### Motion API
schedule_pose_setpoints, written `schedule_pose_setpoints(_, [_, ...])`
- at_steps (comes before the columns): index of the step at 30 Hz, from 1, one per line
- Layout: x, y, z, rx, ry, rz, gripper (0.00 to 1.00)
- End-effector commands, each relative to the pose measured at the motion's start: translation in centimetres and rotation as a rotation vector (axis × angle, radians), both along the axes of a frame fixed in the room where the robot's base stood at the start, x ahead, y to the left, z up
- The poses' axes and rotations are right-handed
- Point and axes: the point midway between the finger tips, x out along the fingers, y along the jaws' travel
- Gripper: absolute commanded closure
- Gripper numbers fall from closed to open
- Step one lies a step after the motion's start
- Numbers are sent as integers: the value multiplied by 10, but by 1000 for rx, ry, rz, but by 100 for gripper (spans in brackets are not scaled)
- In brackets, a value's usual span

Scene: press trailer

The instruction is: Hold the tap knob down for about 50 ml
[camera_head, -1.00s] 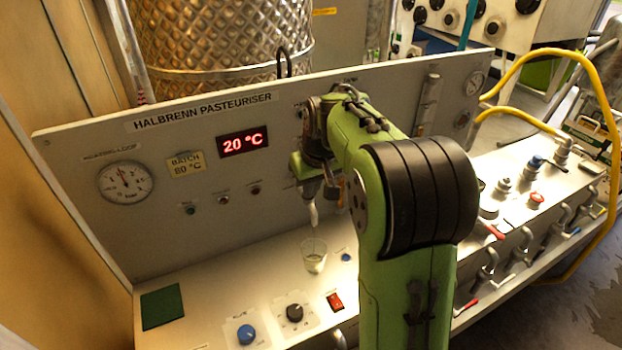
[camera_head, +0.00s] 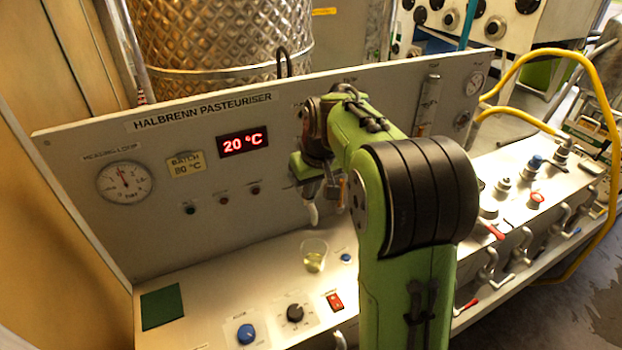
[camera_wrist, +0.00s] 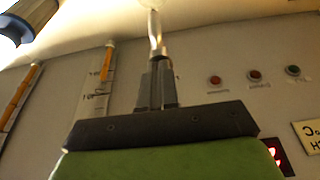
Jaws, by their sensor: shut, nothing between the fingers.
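A small clear cup (camera_head: 314,256) stands on the console below my gripper. Some yellowish liquid lies in its lower part. My gripper (camera_head: 313,212) points down in front of the panel, above the cup. Its narrow fingers (camera_wrist: 156,60) are shut and empty in the wrist view, with pale tips. I cannot clearly pick out the tap knob; the tap area is mostly covered by my gripper and arm. Whether the fingertips touch the knob cannot be told. No stream shows clearly between the gripper and the cup.
The pasteuriser panel (camera_head: 90,235) rises behind, with a red 20 °C display (camera_head: 244,142) and a gauge (camera_head: 124,183). On the console are a small blue button (camera_head: 346,257), a black dial (camera_head: 295,313), a blue knob (camera_head: 246,334) and a red switch (camera_head: 335,301). A yellow hose (camera_head: 545,52) loops right.

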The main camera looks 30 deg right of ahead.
Motion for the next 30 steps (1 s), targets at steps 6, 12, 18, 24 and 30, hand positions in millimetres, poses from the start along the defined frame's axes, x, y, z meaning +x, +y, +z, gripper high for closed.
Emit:
schedule_pose_setpoints(6, [-2, 3, 16, 4, 16, 1, 100])
schedule_pose_setpoints(12, [-5, 6, 63, 0, -4, 1, 100])
schedule_pose_setpoints(18, [-19, 6, 109, -1, -6, 2, 100])
schedule_pose_setpoints(24, [-27, 5, 135, 0, -5, 1, 100])
schedule_pose_setpoints(30, [-29, 6, 138, 0, -3, 0, 100])
